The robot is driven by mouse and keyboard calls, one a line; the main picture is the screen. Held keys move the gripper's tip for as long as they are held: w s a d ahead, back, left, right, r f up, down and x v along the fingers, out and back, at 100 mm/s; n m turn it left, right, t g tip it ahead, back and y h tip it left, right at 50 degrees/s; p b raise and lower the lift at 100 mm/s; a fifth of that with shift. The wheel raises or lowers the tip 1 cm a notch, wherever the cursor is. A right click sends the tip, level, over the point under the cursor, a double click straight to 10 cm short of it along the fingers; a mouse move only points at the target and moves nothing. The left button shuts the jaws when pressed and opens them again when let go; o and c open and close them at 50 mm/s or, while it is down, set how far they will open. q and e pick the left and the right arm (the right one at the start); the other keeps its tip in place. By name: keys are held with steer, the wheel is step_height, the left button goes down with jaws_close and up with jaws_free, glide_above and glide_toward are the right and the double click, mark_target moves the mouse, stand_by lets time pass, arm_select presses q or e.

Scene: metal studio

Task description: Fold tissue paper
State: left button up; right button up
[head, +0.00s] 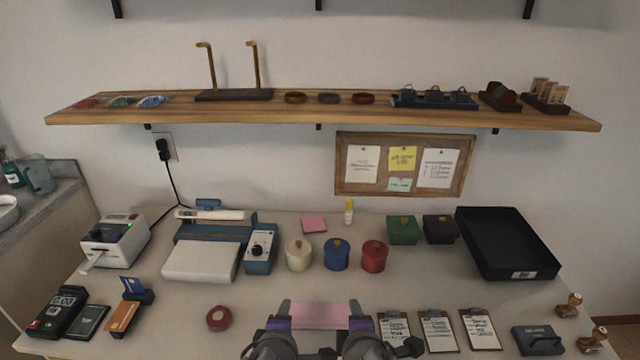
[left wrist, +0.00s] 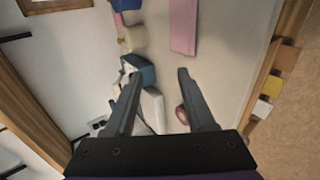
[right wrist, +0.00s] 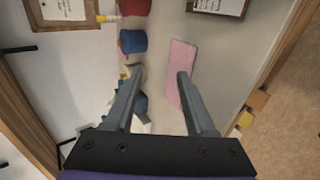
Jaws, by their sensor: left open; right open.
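The pink tissue paper (head: 318,315) lies flat on the table near its front edge, at the middle of the head view. It also shows in the left wrist view (left wrist: 183,26) and the right wrist view (right wrist: 181,72). My left gripper (head: 285,306) is open and empty at the left end of the paper in the head view. My right gripper (head: 355,306) is open and empty at its right end. In the wrist views the fingers of the left (left wrist: 160,72) and right (right wrist: 160,70) grippers are wide apart with nothing between them. My wrists hide the paper's near edge.
A round red item (head: 218,318) lies to the left of the paper. Several clipboards (head: 437,330) lie to the right. White, blue and red canisters (head: 336,256) stand behind it. A black tray (head: 508,243) is at the back right. A shelf (head: 330,112) hangs above.

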arm_select(q)
steer(key=s+a+m+g+p, duration=0.2)
steer(key=s+a+m+p, duration=0.3)
steer(key=s+m, duration=0.3)
steer(key=s+a+r+m+g+p, duration=0.1)
steer(key=s+a+m+g+p, duration=0.2)
steer(key=s+a+m+p, duration=0.3)
steer(key=shift+s+r+m, duration=0.25)
steer(key=shift+s+m, duration=1.15)
steer(key=shift+m, duration=0.6)
arm_select(e)
steer(key=s+d+m+g, duration=0.2)
steer(key=s+d+m, duration=0.3)
steer(key=s+m, duration=0.3)
steer(key=s+d+r+m+g, duration=0.1)
steer(key=s+d+m+g, duration=0.2)
steer(key=s+d+m, duration=0.3)
steer(key=shift+s+r+m, duration=0.25)
steer(key=shift+s+m, duration=1.15)
steer(key=shift+m, duration=0.6)
